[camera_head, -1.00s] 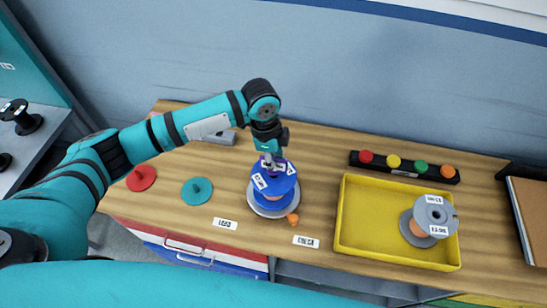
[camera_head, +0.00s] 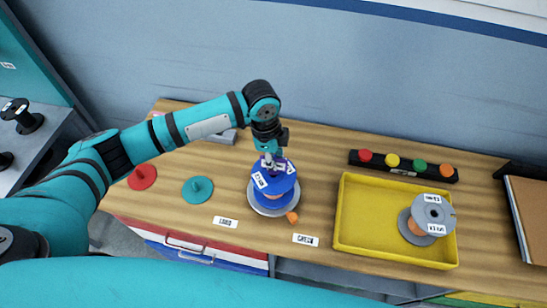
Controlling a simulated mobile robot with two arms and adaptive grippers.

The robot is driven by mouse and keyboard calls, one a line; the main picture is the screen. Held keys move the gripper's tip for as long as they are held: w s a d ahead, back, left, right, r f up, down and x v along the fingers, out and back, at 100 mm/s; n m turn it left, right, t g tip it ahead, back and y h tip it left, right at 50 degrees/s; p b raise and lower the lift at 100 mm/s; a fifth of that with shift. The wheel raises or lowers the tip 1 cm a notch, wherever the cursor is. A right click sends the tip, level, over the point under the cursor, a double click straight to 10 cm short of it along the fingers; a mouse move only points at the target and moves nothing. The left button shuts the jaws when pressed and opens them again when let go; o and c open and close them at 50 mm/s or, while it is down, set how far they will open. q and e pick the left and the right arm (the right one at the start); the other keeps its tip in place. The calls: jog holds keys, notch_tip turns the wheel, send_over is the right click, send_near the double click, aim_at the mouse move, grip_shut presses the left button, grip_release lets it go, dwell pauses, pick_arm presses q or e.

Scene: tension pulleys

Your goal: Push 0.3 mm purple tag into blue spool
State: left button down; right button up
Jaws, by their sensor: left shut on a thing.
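The blue spool (camera_head: 275,199) stands upright on a round grey base on the wooden table, with white labels on its top. The purple tag (camera_head: 284,165) is at the top of the spool, mostly hidden under my left gripper. My left gripper (camera_head: 274,158) points down right above the spool and is shut on the purple tag. The tag looks to be at the spool's top, but I cannot tell how deep it sits. My right gripper is not in view.
A yellow tray (camera_head: 380,205) holds a grey spool (camera_head: 430,216) at the right. A black rack (camera_head: 404,167) with coloured knobs stands behind it. Red (camera_head: 142,177) and teal (camera_head: 197,189) discs lie left. A small orange piece (camera_head: 292,217) is beside the blue spool. Label cards lie along the front edge.

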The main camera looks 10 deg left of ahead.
pick_arm(q)
jog(key=shift+f, duration=0.25)
jog(key=shift+f+b, duration=0.55)
jog(key=shift+f, duration=0.45)
jog(key=shift+s+f, duration=0.15)
jog(key=c, duration=1.3)
grip_release()
jog(key=shift+r, duration=0.2)
jog(key=r, duration=0.4)
jog(key=a+r, duration=0.1)
jog(key=r, duration=0.6)
jog(key=shift+a+r, duration=0.25)
jog(key=shift+r, duration=0.1)
jog(key=shift+f, duration=0.1)
